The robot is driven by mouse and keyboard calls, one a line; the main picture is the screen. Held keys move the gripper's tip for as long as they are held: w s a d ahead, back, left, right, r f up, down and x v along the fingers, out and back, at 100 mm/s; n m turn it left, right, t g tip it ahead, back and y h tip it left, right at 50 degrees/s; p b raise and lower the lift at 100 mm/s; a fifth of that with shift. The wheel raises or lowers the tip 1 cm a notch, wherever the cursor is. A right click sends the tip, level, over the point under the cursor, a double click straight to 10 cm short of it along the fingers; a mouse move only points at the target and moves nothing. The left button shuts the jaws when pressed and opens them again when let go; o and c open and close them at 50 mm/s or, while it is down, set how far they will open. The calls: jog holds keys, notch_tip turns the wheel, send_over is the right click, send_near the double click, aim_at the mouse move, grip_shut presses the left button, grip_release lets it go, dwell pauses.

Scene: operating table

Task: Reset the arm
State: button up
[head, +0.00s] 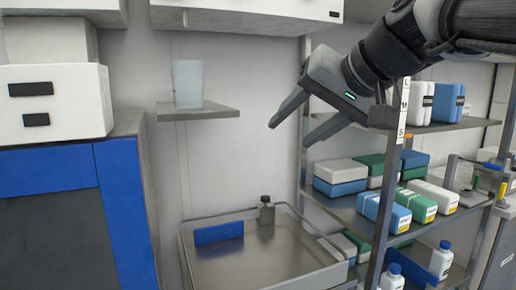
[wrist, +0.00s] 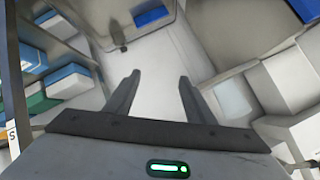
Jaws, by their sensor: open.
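My gripper (head: 288,125) is at the upper middle right of the head view, held in the air in front of the shelf rack. Its two fingers point left and down. They are spread apart with nothing between them. In the wrist view the two fingers (wrist: 156,95) also stand apart, with only pale background between them. My arm reaches in from the upper right of the head view.
A metal tray (head: 268,265) below holds a blue block (head: 218,233) and a grey bottle (head: 266,211). A frosted cup (head: 187,83) stands on a small wall shelf (head: 198,112). A rack (head: 383,205) with several boxes is at right. A blue cabinet (head: 122,210) is at left.

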jog(key=s+d+f+g+h, duration=0.1)
jog(key=s+d+f+h, duration=0.1)
jog(key=s+f, duration=0.55)
jog(key=s+d+f+n+g+h, duration=0.15)
jog(key=s+f, duration=0.25)
jog(key=f, duration=0.7)
jog(key=s+d+f+m+g+h, duration=0.15)
jog(key=s+f, duration=0.35)
jog(key=f, duration=0.5)
notch_tip(320, 180, up, 27)
jog(key=d+n+p, duration=0.1)
jog(key=p, duration=2.4)
jog(key=shift+f+t+h+p, duration=0.2)
jog(key=shift+t+h+p, duration=0.1)
jog(key=shift+h+p, duration=0.1)
